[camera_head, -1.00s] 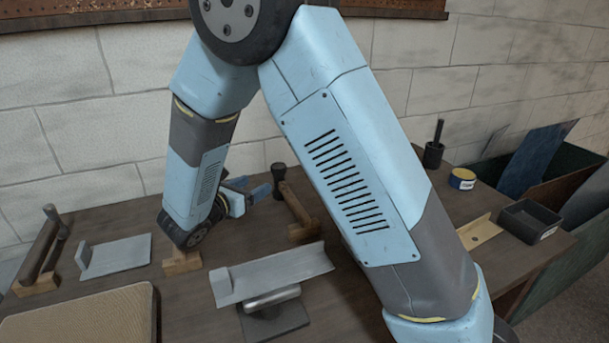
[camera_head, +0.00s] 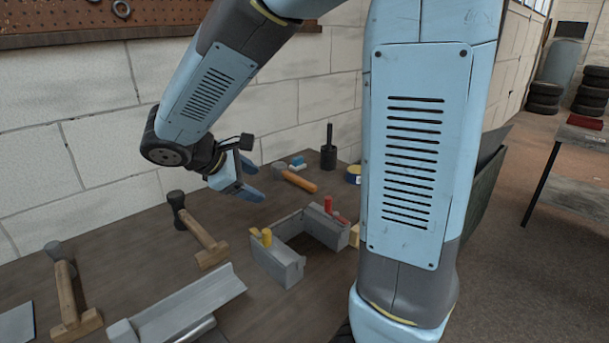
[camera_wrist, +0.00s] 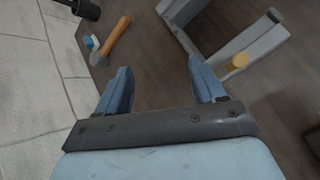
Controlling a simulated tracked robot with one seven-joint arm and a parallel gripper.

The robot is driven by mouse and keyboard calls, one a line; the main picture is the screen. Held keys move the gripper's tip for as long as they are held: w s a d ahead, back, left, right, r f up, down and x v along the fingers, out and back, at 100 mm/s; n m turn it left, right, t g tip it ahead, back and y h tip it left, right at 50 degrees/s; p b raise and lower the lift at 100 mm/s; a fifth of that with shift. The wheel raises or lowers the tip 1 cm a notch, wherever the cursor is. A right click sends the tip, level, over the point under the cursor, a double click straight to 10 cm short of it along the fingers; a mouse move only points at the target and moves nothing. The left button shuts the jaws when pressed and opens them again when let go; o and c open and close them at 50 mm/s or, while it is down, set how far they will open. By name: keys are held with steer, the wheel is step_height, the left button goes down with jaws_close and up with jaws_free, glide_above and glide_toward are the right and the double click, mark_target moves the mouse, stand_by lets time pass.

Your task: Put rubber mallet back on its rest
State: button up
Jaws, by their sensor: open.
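My gripper (camera_head: 251,184) is open and empty, above the back of the bench; its two blue fingers also show in the wrist view (camera_wrist: 161,70). A tool with an orange handle (camera_head: 300,181) and a grey head lies on the bench beyond the gripper, apart from it. It also shows in the wrist view (camera_wrist: 116,37). Two dark-headed mallets with wooden handles lie to the left, one nearer the middle (camera_head: 187,217) and one at the far left (camera_head: 66,287). Each handle's near end meets a wooden block (camera_head: 213,254). I cannot tell which tool is the rubber mallet.
A grey frame (camera_head: 283,268) with yellow and red knobs stands at the bench's middle. A grey angle piece (camera_head: 185,310) lies in front. A black pot with a rod (camera_head: 328,156) and a blue-yellow tin (camera_head: 353,175) are at the back. Bare wood lies between mallet and frame.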

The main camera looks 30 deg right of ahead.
steer(key=s+d+r+m+t+y, duration=0.1)
steer(key=s+d+r+m+y, duration=0.1)
steer(key=s+m, duration=0.5)
steer(key=s+d+r+m+t+y, duration=0.1)
steer(key=s+d+r+m+y, duration=0.2)
steer(key=s+r+m+y, duration=0.2)
steer(key=s+m+y, duration=0.1)
steer(key=s+m, duration=0.1)
steer(key=s, duration=0.1)
steer(key=shift+s+d+t+y, duration=0.15)
steer(key=shift+d+t+y, duration=0.05)
steer(key=shift+t+y, duration=0.2)
